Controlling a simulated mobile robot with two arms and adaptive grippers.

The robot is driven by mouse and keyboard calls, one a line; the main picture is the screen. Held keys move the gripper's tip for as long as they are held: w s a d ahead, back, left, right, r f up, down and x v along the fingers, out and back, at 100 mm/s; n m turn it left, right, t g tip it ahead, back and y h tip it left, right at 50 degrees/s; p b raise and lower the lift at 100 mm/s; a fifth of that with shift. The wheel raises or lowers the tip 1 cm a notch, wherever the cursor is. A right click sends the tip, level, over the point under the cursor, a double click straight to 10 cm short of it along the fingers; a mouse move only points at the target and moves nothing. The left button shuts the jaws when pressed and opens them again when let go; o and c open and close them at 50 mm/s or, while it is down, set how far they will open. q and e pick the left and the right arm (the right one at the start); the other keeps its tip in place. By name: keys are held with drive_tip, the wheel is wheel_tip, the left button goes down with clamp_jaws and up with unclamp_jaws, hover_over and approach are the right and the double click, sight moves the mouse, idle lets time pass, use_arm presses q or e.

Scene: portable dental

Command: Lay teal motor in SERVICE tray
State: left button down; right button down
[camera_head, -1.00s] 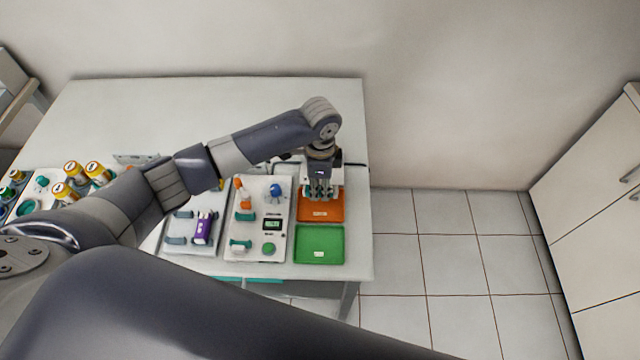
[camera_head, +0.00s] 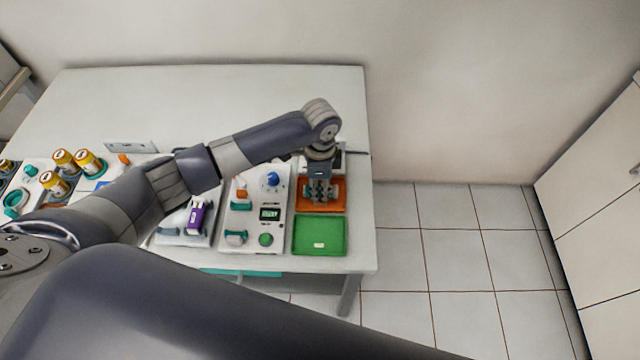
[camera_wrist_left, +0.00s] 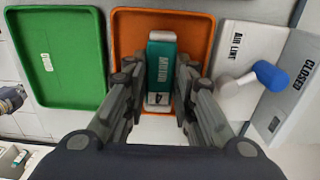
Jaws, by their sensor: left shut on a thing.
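The teal motor (camera_wrist_left: 161,66), with pale ends and a "MOTOR" label, is between the fingers of my left gripper (camera_wrist_left: 160,82) in the left wrist view. That gripper is shut on it. The motor lies within the outline of the orange tray (camera_wrist_left: 127,28); whether it touches the tray floor, I cannot tell. In the head view my left gripper (camera_head: 319,192) points down over the orange tray (camera_head: 339,201), and the fingers mostly hide the motor. The tray's small label is too small to read.
A green tray (camera_head: 334,238) is empty on the near side of the orange one. A purple part (camera_head: 196,215) and several yellow canisters (camera_head: 90,162) are further left.

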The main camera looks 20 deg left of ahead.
use_arm(q)
drive_tip(key=shift+p, duration=0.4)
idle(0.3)
drive_tip(key=shift+f, duration=0.1)
drive_tip(key=c, duration=1.2)
unclamp_jaws()
drive_tip(key=shift+c, duration=0.2)
wheel_tip(320, 180, up, 12)
